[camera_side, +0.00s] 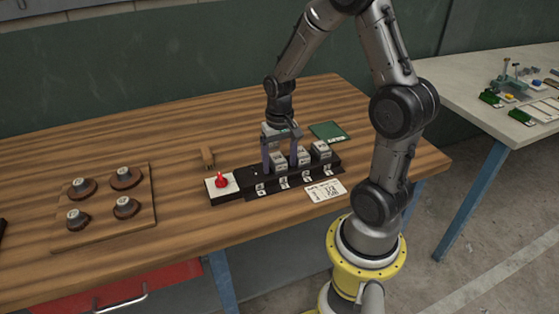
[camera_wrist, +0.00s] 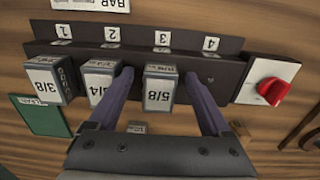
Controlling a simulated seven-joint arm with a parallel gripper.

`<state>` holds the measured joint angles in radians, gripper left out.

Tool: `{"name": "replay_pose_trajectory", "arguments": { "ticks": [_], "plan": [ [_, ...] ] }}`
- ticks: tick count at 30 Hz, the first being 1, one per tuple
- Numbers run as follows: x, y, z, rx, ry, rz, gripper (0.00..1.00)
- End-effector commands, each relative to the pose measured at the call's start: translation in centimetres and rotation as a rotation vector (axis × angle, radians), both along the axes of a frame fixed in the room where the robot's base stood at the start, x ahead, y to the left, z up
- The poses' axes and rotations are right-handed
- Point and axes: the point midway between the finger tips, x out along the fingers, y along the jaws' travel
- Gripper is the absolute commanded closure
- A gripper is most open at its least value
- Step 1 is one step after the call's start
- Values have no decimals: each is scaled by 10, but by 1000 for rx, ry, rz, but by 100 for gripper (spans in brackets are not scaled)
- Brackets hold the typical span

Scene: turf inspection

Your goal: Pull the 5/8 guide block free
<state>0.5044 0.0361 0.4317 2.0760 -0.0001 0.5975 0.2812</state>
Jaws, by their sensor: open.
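The 5/8 guide block (camera_wrist: 159,96) is a grey block with a white label, seated at position 3 of a black rack (camera_wrist: 222,66). In the side view it is the leftmost block (camera_side: 279,160) on the rack (camera_side: 250,171). My gripper (camera_wrist: 158,76) is open, with one purple finger on each side of the 5/8 block. The left finger lies in the gap between it and the 3/4 block (camera_wrist: 98,88). I cannot tell whether either finger touches a block. The side view shows my gripper (camera_side: 279,162) reaching down to the rack from above.
A 3/8 block (camera_wrist: 43,85) sits at position 1; position 4 is empty. A red knob (camera_wrist: 272,91) on a white plate adjoins the rack end. A green plate (camera_side: 328,131), a small wooden piece (camera_side: 207,155) and a board with round knobs (camera_side: 105,200) lie on the table.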

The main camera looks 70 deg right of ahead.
Motion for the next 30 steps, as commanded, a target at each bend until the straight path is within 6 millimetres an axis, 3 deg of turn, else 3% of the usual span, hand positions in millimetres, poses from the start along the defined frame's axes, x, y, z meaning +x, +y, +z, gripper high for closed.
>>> {"name": "replay_pose_trajectory", "arguments": {
  "ticks": [2, 16, 19, 20, 27, 30],
  "plan": [
    [0, 0, 0, 0, 0, 0, 18],
    [0, 0, 0, 0, 0, 0, 100],
    [0, 0, 1, 0, 0, 0, 100],
    [0, 0, 1, 0, 0, 0, 58],
    [0, 0, 1, 0, 0, 0, 100],
    [0, 0, 1, -1, -1, 0, 100]
  ]
}}
